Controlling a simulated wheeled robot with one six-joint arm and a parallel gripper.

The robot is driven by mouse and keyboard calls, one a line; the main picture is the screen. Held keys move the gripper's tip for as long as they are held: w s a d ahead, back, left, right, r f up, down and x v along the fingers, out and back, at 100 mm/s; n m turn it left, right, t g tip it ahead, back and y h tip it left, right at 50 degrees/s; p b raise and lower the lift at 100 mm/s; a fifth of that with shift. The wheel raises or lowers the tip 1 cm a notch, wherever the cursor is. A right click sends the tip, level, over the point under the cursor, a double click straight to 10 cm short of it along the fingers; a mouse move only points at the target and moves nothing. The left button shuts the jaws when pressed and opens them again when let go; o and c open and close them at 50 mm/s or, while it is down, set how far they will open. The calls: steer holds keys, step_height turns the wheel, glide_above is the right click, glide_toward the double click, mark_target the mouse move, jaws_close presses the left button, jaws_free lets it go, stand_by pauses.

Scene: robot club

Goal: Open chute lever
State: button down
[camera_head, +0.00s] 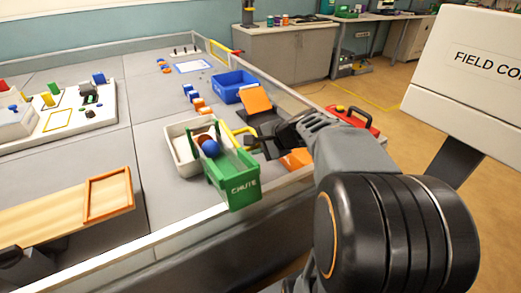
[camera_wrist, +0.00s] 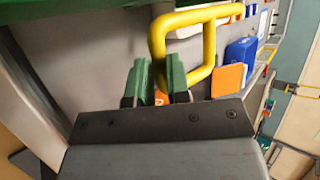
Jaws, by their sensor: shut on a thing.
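The green chute (camera_head: 238,188), lettered CHUTE, stands at the near edge of the grey field in the head view. Its yellow lever (camera_head: 240,131) sticks out on the right side, and the bent yellow bar also shows large in the wrist view (camera_wrist: 209,45). My gripper (camera_head: 255,142) is at the lever, right of the chute. In the wrist view its two green-tipped fingers (camera_wrist: 160,85) are on either side of the lever's lower part, shut on it. A blue ball (camera_head: 210,148) and a brownish ball (camera_head: 204,138) are at the top of the chute.
A blue bin (camera_head: 232,80), an orange panel (camera_head: 256,100) and several small blocks lie farther back. A wooden ramp (camera_head: 60,208) is at left.

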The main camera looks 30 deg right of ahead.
steer(key=shift+f+b, duration=0.3)
steer(key=shift+f, duration=0.25)
steer(key=c, duration=1.1)
jaws_free()
steer(key=shift+r, duration=0.1)
steer(key=shift+s+d+r, duration=0.2)
steer(key=shift+s+r, duration=0.05)
steer(key=shift+r, duration=0.1)
steer(key=p+v, duration=0.4)
steer(key=v, duration=0.8)
steer(key=shift+s+r, duration=0.2)
steer(key=shift+s, duration=0.15)
steer(key=shift+d, duration=0.15)
